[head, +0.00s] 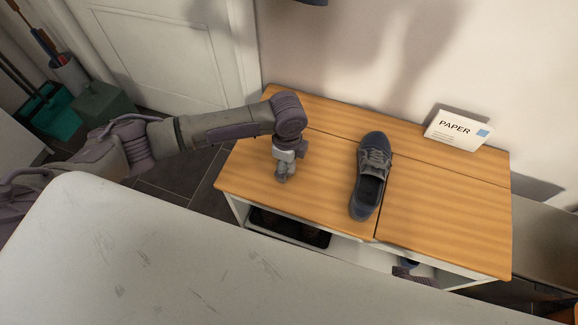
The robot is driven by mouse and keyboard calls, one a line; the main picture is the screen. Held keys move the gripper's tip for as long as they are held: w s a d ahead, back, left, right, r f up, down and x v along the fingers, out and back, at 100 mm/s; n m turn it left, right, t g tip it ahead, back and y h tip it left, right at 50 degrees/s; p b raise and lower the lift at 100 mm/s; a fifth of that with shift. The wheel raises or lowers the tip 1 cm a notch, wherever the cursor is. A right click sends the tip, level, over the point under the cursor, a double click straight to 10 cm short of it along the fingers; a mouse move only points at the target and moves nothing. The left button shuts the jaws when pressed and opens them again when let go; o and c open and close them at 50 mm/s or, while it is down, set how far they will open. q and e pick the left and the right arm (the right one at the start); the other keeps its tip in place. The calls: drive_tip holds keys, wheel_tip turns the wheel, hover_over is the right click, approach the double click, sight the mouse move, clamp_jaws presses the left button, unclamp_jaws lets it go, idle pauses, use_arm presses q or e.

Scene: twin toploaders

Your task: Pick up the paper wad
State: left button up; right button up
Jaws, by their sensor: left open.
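I do not see a paper wad in the head view. My left gripper (282,178) is over the left part of the wooden top (245,168), pointing down, open. I cannot tell whether its fingertips touch the wood. Any small thing directly beneath or behind it is hidden.
A dark blue shoe (371,178) lies on the wooden top near the seam, right of my left gripper. A white PAPER sign (458,130) stands at the back right. The right front of the top is clear. A pale worn surface (200,270) fills the foreground.

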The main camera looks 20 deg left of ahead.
use_arm(q)
drive_tip(key=shift+f, duration=0.35)
drive_tip(key=c, duration=0.8)
drive_tip(key=shift+c, duration=0.3)
use_arm(e)
drive_tip(key=shift+w+r, duration=0.1)
drive_tip(key=shift+r, duration=0.2)
use_arm(q)
drive_tip(key=shift+r, duration=0.1)
drive_tip(key=shift+r, duration=0.35)
wheel_tip(320, 180, up, 4)
drive_tip(key=shift+w+d+p, duration=0.1)
drive_tip(key=shift+d+p, duration=0.05)
drive_tip(key=shift+p, duration=0.7)
drive_tip(key=d+r+p, duration=0.1)
drive_tip(key=d+r, duration=0.5)
drive_tip(key=d, duration=0.5)
drive_tip(key=shift+d, duration=0.25)
use_arm(e)
drive_tip(key=s+f, duration=0.4)
drive_tip(key=f, duration=0.5)
drive_tip(key=shift+s+d+g, duration=0.25)
drive_tip(key=shift+d+g, duration=0.05)
